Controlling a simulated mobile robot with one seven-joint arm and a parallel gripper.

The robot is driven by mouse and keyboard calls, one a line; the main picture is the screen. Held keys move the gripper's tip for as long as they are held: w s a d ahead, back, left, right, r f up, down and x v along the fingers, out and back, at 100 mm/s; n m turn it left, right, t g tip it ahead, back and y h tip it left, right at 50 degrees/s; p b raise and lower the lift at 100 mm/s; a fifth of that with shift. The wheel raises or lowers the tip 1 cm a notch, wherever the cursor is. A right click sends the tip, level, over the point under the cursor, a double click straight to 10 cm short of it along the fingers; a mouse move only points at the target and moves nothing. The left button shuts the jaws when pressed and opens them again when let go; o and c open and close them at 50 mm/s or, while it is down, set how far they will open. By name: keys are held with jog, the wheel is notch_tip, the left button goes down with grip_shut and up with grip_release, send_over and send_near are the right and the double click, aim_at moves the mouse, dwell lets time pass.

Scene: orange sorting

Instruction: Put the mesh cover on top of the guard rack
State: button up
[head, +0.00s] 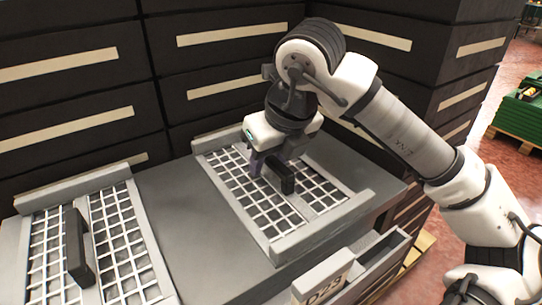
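A mesh cover (258,208) with a white grid and a black handle (286,181) lies flat on the grey worktop, at the middle right. It lies between two raised grey rails, which look like the guard rack (322,229). A second, similar white grid (120,236) with an upright black handle (76,247) is at the left, beside another grey rail (75,189). My gripper (269,170) points down at the right cover's handle. A dark purplish finger shows left of the handle. The far finger and any grip on the handle are hidden.
Black stacked crates (80,75) with pale strips stand close behind the worktop. The grey worktop (185,212) is bare between the two grids. An open grey drawer (372,262) with a label block (325,280) juts out at the front right.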

jog(key=p+v, duration=0.1)
jog(key=v, duration=1.3)
jog(key=shift+a+p, duration=0.1)
jog(key=shift+p, duration=0.25)
notch_tip(320, 180, up, 8)
jog(key=p, duration=0.6)
jog(key=shift+p, duration=0.35)
